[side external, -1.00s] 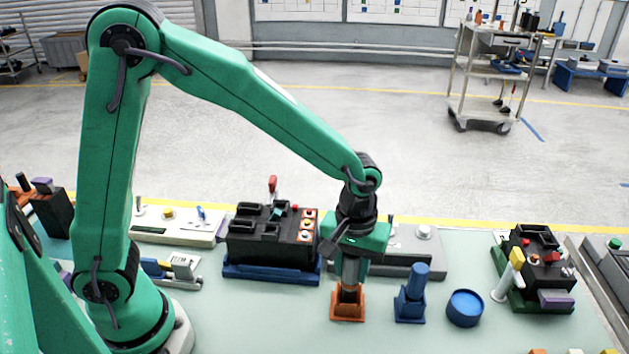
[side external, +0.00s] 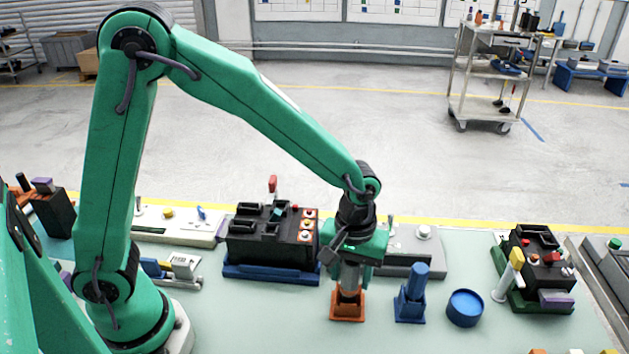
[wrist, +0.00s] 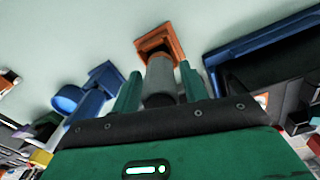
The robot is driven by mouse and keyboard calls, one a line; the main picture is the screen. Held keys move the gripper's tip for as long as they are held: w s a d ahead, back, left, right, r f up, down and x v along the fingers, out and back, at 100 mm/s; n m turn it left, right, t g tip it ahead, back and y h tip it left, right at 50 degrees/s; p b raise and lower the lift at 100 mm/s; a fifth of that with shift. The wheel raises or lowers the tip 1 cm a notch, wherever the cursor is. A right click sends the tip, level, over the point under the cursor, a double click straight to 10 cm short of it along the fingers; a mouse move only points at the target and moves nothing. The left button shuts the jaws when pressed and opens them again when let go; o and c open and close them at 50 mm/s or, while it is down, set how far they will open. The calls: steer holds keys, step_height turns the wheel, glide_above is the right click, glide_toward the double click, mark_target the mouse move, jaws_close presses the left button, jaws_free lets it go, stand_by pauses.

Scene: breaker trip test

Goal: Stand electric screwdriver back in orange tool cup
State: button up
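The electric screwdriver (side external: 350,277), a grey cylinder with a darker part, stands upright below my gripper (side external: 354,259) in the side view. Its lower end is inside the orange tool cup (side external: 347,308), and that end is hidden by the cup walls. I cannot tell whether the tip touches the cup floor.
A blue holder with a blue cylinder (side external: 413,290) stands close right of the cup, and a round blue dish (side external: 464,307) is further right. A black breaker unit on a blue base (side external: 270,271) is behind left. Bench left of the cup is clear.

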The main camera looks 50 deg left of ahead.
steer(key=shift+o, duration=0.9)
steer(key=shift+r, duration=0.1)
steer(key=shift+r, duration=3.85)
